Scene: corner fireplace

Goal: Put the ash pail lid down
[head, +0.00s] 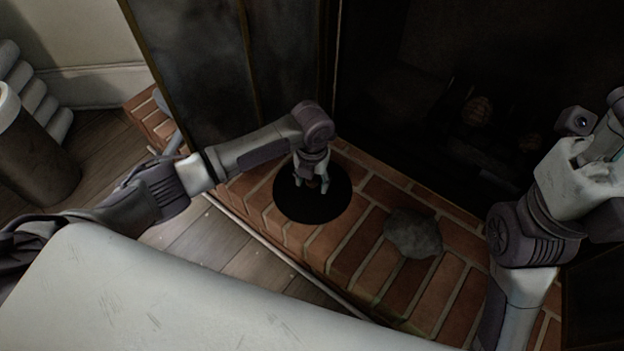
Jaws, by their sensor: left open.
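The ash pail lid (328,207) is a round black disc. It looks flat against the top of the brick hearth, though its underside is hidden. My left gripper (313,185) points down over the middle of the lid, with its pale fingers open on either side of a small reddish-brown knob. Whether the fingertips touch the lid or knob is too small to tell. My right arm is at the right of the view, and its fingers are not visible. No ash pail can be made out.
A grey, rough lump (412,233) lies on the brick hearth (372,272) to the right of the lid. The dark firebox (430,110) is behind. A tall dark panel (200,70) stands behind my left arm. Wooden floor (205,240) lies left of the hearth edge.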

